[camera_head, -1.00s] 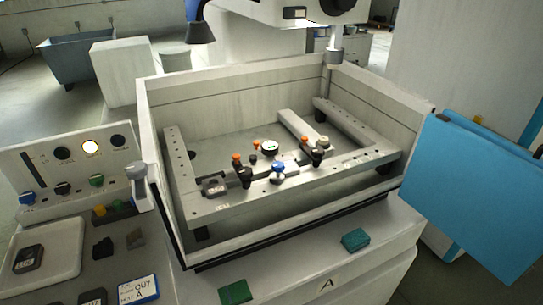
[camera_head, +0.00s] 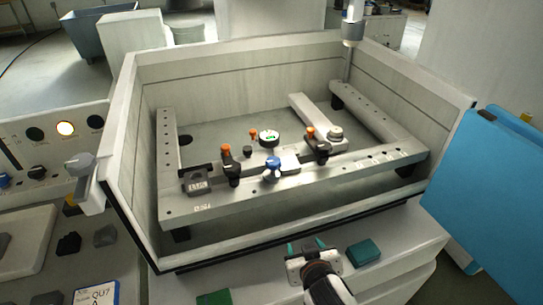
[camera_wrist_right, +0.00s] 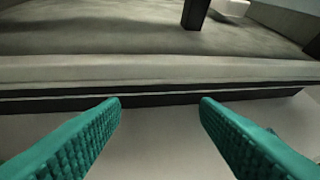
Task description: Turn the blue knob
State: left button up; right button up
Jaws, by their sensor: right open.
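A blue knob (camera_head: 272,163) stands on a bright block on the front rail (camera_head: 235,198) inside the open tank. Another blue knob (camera_head: 4,179) is on the control panel at the left edge. My right gripper (camera_head: 306,246) is in front of the tank's front wall, below the rail and apart from both knobs. In the right wrist view its two teal fingers (camera_wrist_right: 160,106) are spread with nothing between them, facing the tank's front edge (camera_wrist_right: 160,70). No blue knob shows in that view. My left gripper is out of view.
Black clamps with orange tops (camera_head: 229,165) stand beside the rail knob, with a round gauge (camera_head: 269,137) behind. A green block (camera_head: 364,253) lies right of my gripper, another (camera_head: 214,298) to the left. A blue panel (camera_head: 490,185) stands at right.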

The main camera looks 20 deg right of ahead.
aim_at(272, 158)
jog(key=w+a+r+t, duration=0.2)
jog(key=w+r+t, duration=0.1)
jog(key=r, duration=0.4)
jog(key=w+a+r+t, duration=0.2)
jog(key=w+r+t, duration=0.15)
jog(key=r, duration=0.45)
jog(key=shift+m, duration=0.4)
jog(key=w, duration=0.3)
jog(key=w+d+p, duration=0.1)
jog(key=w, duration=0.3)
jog(key=w+p, duration=0.1)
jog(key=w, duration=0.3)
jog(key=shift+w+d+f, duration=0.15)
jog(key=shift+f, duration=0.2)
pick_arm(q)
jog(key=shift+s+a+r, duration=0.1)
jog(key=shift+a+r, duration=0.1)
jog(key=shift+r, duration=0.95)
pick_arm(e)
jog(key=c, duration=1)
pick_arm(q)
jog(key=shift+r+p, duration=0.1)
jog(key=shift+p, duration=0.25)
